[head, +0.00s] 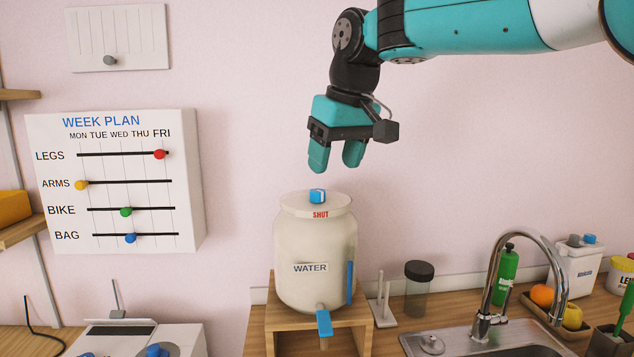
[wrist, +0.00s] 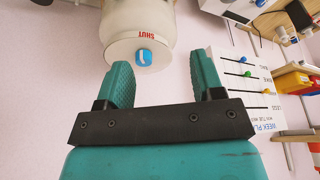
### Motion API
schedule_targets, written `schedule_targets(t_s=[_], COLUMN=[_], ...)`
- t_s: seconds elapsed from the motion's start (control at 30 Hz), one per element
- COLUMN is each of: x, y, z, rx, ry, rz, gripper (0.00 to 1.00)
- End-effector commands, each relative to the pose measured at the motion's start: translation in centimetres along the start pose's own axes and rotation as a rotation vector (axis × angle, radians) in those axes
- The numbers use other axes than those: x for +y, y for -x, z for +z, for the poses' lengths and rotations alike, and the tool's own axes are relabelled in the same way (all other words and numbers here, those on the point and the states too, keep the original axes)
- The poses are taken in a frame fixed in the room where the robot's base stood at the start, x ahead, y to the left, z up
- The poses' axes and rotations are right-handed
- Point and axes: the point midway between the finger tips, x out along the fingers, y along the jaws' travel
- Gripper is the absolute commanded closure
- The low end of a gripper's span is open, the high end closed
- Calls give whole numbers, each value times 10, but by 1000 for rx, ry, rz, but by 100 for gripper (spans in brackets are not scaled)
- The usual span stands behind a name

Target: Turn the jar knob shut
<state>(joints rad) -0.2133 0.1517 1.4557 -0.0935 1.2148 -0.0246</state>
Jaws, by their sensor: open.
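The water jar (head: 312,265) is cream, labelled WATER, and stands upright on a wooden stand (head: 318,335). Its blue knob (head: 317,196) sits on top of the lid, with the red word SHUT on the lid's front edge. The knob also shows in the wrist view (wrist: 145,56), with a white mark on it. A blue tap (head: 324,322) is low on the jar's front. My gripper (head: 336,168) is open and empty, pointing down above the knob and slightly to its right, apart from it. In the wrist view the knob lies ahead, between the fingertips and nearer the left one.
A dark-lidded cup (head: 418,285) and a small white rack stand right of the jar, then the sink with its tall faucet (head: 530,240). The week plan board (head: 115,180) hangs on the wall at left. The air around the lid is clear.

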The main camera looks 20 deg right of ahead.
Motion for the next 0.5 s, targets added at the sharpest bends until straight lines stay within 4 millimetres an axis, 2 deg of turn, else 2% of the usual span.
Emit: schedule_targets(t_s=[0.03, 0.1, 0.2, 0.37, 0.5], x=[10, 21, 31, 40, 42], y=[13, 27, 41, 52, 41], z=[-21, -41, -59, -70, -72], rx=[17, 34, 53, 68, 68], ry=[-33, -74, -121, -159, -165], rz=[18, 35, 48, 55, 56], gripper=[39, 39, 39, 39, 39])
